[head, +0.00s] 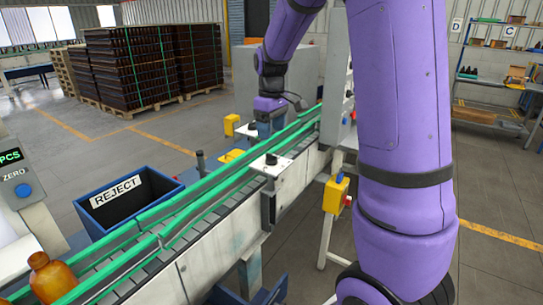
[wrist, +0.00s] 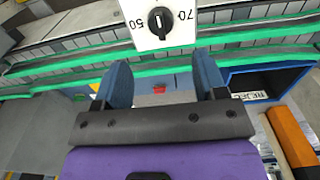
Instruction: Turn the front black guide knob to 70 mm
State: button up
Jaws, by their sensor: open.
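The front black guide knob (head: 271,158) sits on a white plate (head: 262,165) above the near side of the conveyor. A second white plate with a dark knob (head: 251,127) is farther along, close to my gripper (head: 265,121). In the wrist view a black knob (wrist: 159,20) with a white mark is on a white plate (wrist: 148,43) printed 50 and 70. Its mark points between the two numbers. I cannot tell surely which knob this is. My gripper (wrist: 162,63) is open and empty, its blue fingers apart from the knob.
Green guide rails (head: 205,187) run along the conveyor. A blue REJECT bin (head: 127,207) stands to its left. An amber bottle (head: 50,276) is at the near end. Yellow boxes (head: 335,194) flank the belt. My large purple arm fills the right.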

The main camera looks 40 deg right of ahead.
aim_at(271, 155)
notch_tip(271, 155, down, 9)
jog(key=shift+r, duration=0.1)
dwell(0.3)
jog(key=c, duration=0.9)
